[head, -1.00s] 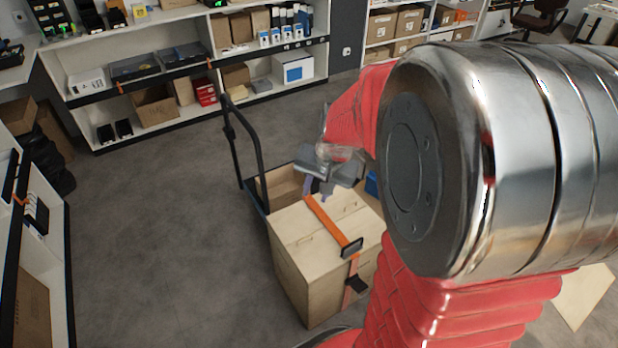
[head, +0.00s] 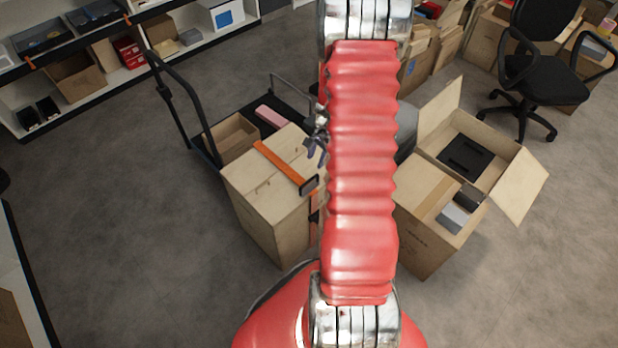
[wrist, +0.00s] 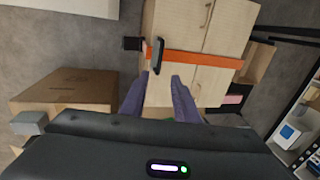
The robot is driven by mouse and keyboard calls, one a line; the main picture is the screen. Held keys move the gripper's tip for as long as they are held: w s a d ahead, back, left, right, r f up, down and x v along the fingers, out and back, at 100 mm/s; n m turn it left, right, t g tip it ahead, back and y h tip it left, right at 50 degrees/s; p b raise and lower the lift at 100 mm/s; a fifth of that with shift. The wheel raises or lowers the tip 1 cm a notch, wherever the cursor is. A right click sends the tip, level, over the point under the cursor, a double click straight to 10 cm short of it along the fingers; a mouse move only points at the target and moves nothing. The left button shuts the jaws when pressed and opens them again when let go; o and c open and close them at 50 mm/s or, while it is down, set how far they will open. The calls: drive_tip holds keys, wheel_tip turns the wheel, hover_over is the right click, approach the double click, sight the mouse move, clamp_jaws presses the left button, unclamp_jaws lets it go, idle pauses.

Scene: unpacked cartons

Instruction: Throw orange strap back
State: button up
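The orange strap (head: 281,164) lies across the top of a closed tan carton (head: 247,182). Its dark buckle (head: 309,185) is at the carton's near top edge, and a strap end hangs down the side. In the wrist view the orange strap (wrist: 205,59) runs right from the dark buckle (wrist: 159,56); a black end piece (wrist: 132,44) is at its left. My gripper (wrist: 158,77) is open, with two purple fingers apart and the buckle's lower end appearing between their tips. I see no grip on it. In the head view my gripper (head: 316,148) is partly hidden by my red arm.
The carton stands by a dark cart with a black handle (head: 183,105) and an open box (head: 231,136). Open cartons (head: 428,220) stand to the right, with an office chair (head: 545,60) behind them. Shelves (head: 95,95) line the back left. The left floor is clear.

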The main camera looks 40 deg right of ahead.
sight(309, 180)
drive_tip(key=shift+f, duration=0.15)
drive_tip(key=shift+w+f, duration=0.45)
drive_tip(key=shift+f, duration=1.8)
drive_tip(key=shift+w+f, duration=0.45)
drive_tip(key=shift+f, duration=1.75)
drive_tip(key=shift+w+f, duration=0.45)
drive_tip(key=shift+f, duration=1.8)
clamp_jaws()
drive_tip(key=shift+a, duration=0.3)
drive_tip(key=shift+r, duration=0.1)
